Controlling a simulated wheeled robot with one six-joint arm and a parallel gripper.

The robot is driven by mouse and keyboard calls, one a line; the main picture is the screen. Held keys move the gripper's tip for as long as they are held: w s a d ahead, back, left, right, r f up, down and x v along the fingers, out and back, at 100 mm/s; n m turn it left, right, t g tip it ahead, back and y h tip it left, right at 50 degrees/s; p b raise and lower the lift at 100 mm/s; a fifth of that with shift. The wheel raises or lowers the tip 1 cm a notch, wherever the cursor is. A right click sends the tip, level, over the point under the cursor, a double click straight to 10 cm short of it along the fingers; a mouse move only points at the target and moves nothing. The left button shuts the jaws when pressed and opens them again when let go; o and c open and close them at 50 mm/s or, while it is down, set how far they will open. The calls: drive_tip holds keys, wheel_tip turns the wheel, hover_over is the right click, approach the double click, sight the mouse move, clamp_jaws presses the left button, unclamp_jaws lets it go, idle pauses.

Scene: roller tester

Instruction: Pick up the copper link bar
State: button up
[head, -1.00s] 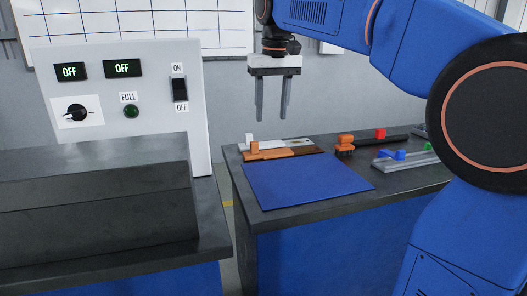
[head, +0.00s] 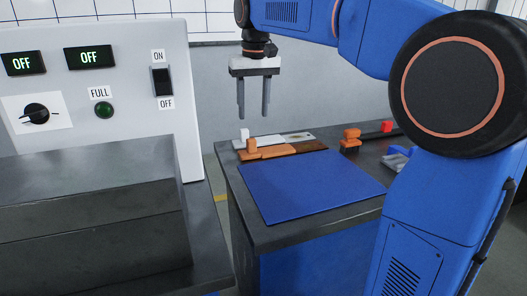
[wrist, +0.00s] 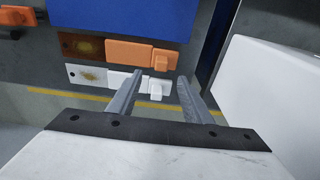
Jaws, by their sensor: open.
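The copper link bar (head: 290,148) lies flat at the back left of the right-hand bench. It is a brown strip with an orange grip part and an upright orange block at its left end. In the wrist view the copper link bar (wrist: 127,51) lies beyond my fingertips, its orange block towards the right. A similar pale bar (head: 285,139) with a white block lies beside it, on the far side in the head view. My gripper (head: 253,113) is open and empty, pointing down above the bench. In the wrist view my gripper (wrist: 160,78) has its fingers apart, near the white block.
A blue mat (head: 310,185) covers the bench in front of the bars. An orange-and-black piece (head: 350,140), a red block (head: 387,126) and a blue piece (head: 400,151) lie to the right. The grey control panel (head: 100,90) stands at left. A gap separates the two benches.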

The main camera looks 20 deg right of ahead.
sight(251, 139)
drive_tip(key=f, duration=0.6)
drive_tip(key=shift+w+f, duration=0.2)
drive_tip(key=shift+w, duration=0.2)
drive_tip(key=shift+w+a+f, duration=0.1)
drive_tip(key=shift+w+f, duration=0.15)
drive_tip(key=shift+f, duration=1.05)
drive_tip(key=shift+w+a+f, duration=0.1)
drive_tip(key=shift+w+f, duration=0.1)
drive_tip(key=shift+f, duration=1.05)
clamp_jaws()
